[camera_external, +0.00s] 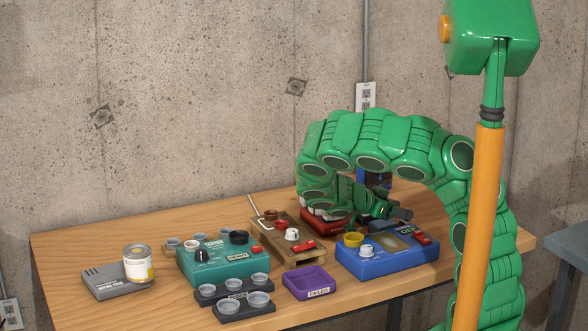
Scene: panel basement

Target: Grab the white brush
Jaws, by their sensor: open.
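A thin pale stick with a white, paddle-like end (265,223) leans at the back left of a small wooden stand on the table; it looks like the white brush, but is too small to be sure. My green arm arches over the table from the right. My gripper (382,211) hangs low over the table, right of the stand and behind the blue device. It is open and apart from the brush. The arm partly hides the gripper, so I cannot see clearly what lies between the fingers.
The wooden stand (311,250) carries small red and white parts. Left are a teal tester (222,262) with cups and a can (138,263) on a grey box. In front are dark cup trays and a purple tray (309,281). A blue device (386,255) stands right. The table's back left is clear.

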